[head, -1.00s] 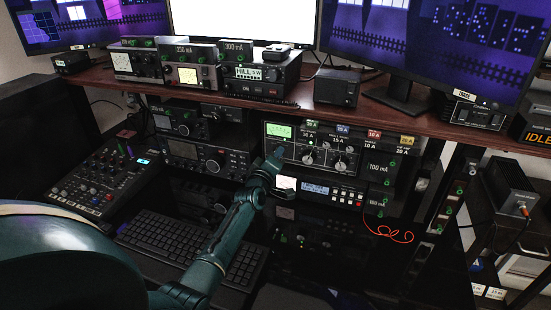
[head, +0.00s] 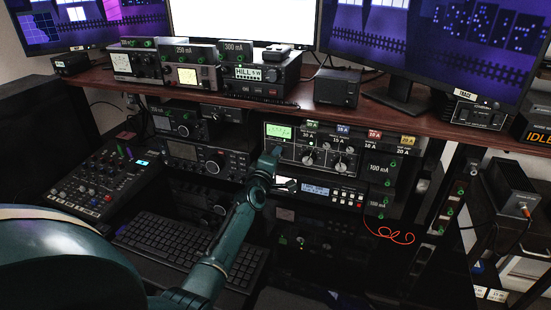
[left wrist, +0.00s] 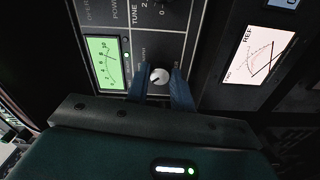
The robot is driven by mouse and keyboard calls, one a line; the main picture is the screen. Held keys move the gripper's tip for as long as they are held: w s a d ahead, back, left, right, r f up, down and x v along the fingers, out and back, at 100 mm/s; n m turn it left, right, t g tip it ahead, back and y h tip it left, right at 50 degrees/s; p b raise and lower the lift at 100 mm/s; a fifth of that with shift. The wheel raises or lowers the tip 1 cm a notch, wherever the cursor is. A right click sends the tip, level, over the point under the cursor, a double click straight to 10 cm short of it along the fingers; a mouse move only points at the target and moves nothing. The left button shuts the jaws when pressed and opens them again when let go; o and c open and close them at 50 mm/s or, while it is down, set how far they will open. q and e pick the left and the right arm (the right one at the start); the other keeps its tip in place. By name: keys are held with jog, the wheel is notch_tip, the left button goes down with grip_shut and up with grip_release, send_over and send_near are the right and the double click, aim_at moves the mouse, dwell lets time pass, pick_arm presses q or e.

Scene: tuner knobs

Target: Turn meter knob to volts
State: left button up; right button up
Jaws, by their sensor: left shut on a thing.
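The meter knob (left wrist: 159,76) is a small round silver knob with a dark slot, on the dark tuner panel. In the left wrist view it sits between the two blue fingers of my left gripper (left wrist: 158,88), which is shut on it. In the head view my left gripper (head: 275,153) is at the left side of the tuner (head: 322,144) and hides this knob. The green lit meter (head: 278,131) is just above the gripper; it also shows in the left wrist view (left wrist: 104,62). The lettering around the knob is too small to read. My right gripper is out of view.
Two large tuner knobs (head: 308,158) are right of the gripper. A unit with a blue display (head: 316,189) sits below the tuner, and a wooden shelf (head: 340,118) runs above. A keyboard (head: 190,248) and a mixer (head: 95,180) lie at the left.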

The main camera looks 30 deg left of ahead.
pick_arm(q)
jog(key=shift+f, duration=0.1)
jog(key=o, duration=1)
jog(key=p+v, duration=0.1)
jog(key=v, duration=1.2)
jog(key=shift+s, duration=0.15)
jog(key=shift+s, duration=0.1)
